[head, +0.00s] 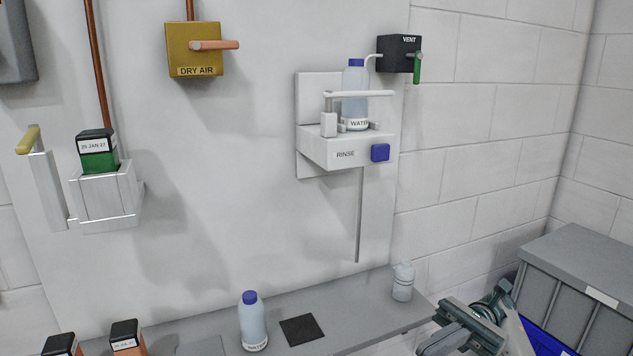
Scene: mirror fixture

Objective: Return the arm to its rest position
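My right gripper (452,327) shows at the lower right, cut by the bottom edge, in front of the shelf's right end. It holds nothing that I can see, and its finger gap is unclear. My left gripper is not in view. A water bottle with a blue cap (356,95) stands upright in the rinse station (330,153) behind its white bar. Another water bottle (252,323) stands on the grey shelf (370,310).
A grey lidded bin (580,258) stands at the right, close to my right arm. A dark pad (302,330) and a small pale bottle (403,282) are on the shelf. A dry air box (194,52), vent box (398,54) and dated container (98,152) are on the wall.

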